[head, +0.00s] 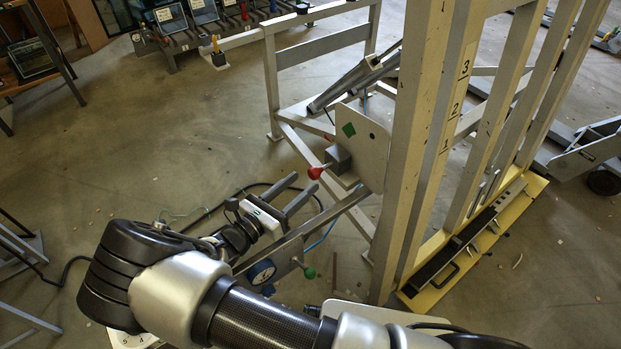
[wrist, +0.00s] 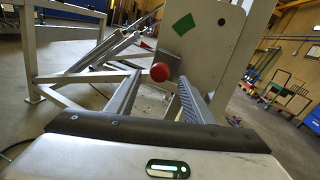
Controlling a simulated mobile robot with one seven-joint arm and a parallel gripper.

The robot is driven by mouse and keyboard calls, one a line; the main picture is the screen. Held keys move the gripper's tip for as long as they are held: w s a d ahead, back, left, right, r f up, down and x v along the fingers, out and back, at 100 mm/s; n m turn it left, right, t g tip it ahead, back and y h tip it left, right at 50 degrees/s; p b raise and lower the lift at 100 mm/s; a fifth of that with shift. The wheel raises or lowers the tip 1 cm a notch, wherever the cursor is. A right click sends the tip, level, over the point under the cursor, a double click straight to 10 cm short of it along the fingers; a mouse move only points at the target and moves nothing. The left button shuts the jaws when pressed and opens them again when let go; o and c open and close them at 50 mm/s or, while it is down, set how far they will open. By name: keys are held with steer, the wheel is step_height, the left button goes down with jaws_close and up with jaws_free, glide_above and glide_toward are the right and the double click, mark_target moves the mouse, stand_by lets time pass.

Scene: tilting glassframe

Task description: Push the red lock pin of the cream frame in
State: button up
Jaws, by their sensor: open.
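The red lock pin (head: 315,172) sticks out to the left from a grey block (head: 338,158) on the cream frame's side plate (head: 366,145), which bears a green diamond. In the wrist view the round red knob (wrist: 160,72) shows just beyond the fingertips, roughly between them. My gripper (head: 304,188) is open and empty, its two fingers pointing toward the knob from the lower left. In the head view the fingertips are close to the knob, with a small gap that I cannot measure. The cream frame's tall posts (head: 420,130) stand to the right.
A yellow base with a black rail (head: 450,255) lies at the right. Open concrete floor (head: 190,120) is at the left.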

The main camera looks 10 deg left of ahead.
mark_target(310, 177)
steer(key=shift+b+x, duration=0.3)
steer(key=shift+x, duration=1.85)
